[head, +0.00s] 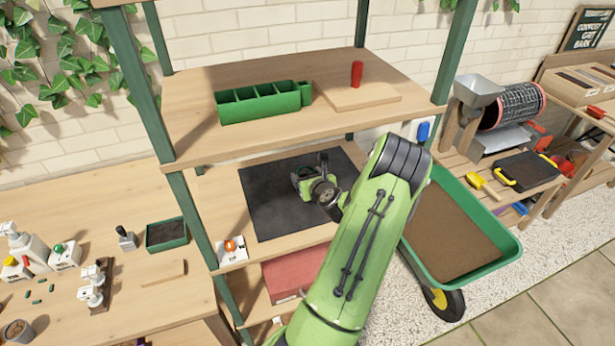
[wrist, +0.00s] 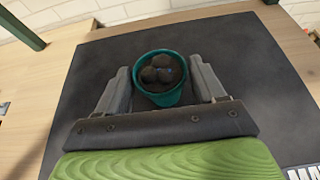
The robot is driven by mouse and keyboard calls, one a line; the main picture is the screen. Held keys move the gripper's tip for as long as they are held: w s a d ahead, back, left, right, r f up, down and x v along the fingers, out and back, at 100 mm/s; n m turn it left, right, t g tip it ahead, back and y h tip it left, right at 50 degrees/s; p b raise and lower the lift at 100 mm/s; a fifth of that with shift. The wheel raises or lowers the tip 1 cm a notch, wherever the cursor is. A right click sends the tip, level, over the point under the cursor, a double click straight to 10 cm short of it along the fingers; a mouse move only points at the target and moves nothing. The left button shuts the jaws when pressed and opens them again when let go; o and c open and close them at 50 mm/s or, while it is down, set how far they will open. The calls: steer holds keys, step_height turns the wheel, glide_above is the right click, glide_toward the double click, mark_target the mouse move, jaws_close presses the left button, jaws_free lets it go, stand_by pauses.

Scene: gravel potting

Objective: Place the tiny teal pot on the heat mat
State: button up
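The tiny teal pot (wrist: 163,98) shows in the wrist view between the two fingers of my gripper (wrist: 161,82). It holds several dark lumps and a small blue speck. My gripper and arm hide the pot there.
The upper shelf holds a green divided planter (head: 258,102) and a wooden board (head: 362,97) with a red-handled tool. A small white device (head: 232,251) with an orange knob stands at the mat's near left. A green wheelbarrow (head: 497,250) of soil is to the right. Shelf posts flank the mat.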

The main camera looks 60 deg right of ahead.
steer(key=shift+o, duration=1.3)
steer(key=shift+r, duration=0.3)
steer(key=v, duration=1.2)
steer(key=shift+f+b, duration=0.2)
steer(key=shift+b, duration=0.2)
